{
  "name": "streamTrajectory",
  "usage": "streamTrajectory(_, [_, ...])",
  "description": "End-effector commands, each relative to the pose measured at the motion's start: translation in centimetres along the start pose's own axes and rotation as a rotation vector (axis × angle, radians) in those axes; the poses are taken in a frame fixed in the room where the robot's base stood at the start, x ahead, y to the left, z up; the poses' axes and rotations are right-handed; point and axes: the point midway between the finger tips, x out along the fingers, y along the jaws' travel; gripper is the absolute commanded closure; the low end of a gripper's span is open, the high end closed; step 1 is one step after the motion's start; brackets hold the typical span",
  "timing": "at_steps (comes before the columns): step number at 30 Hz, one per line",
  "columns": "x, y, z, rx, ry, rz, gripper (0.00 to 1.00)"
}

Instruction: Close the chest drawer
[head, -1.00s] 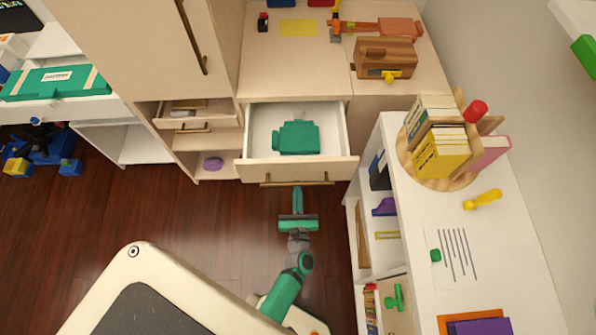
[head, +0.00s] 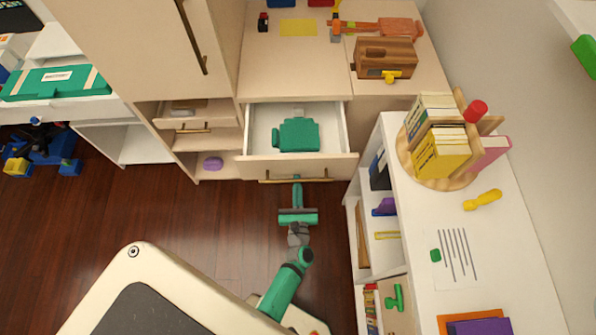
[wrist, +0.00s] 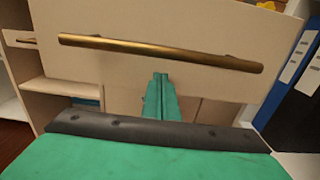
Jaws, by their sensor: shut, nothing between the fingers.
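The chest drawer (head: 262,167) is pulled out of the wooden chest, and its white interior shows in the head view. A green object (head: 297,135) lies inside it. A long brass handle (head: 295,180) runs along the drawer front and also shows in the wrist view (wrist: 160,51). My gripper (head: 297,181) is shut and empty, its green fingers pointing at the drawer front near the handle's middle. In the wrist view the fingertips (wrist: 161,78) are just below the handle. I cannot tell whether they touch the drawer front.
A white shelf (head: 480,240) with books and a yellow tool stands to the right. Smaller drawers (head: 195,125) are in the unit to the left. A wooden box (head: 385,58) and a hammer sit on the chest top. Open wooden floor (head: 190,230) lies in front.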

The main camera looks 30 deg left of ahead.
Motion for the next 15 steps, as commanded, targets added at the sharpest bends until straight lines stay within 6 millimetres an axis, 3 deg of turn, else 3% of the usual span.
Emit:
streamTrajectory(9, [0.1, 0.0, 0.0, 0.000, -0.001, 0.000, 1.00])
streamTrajectory(15, [1.5, 0.0, 0.0, 0.000, -0.001, 0.001, 1.00])
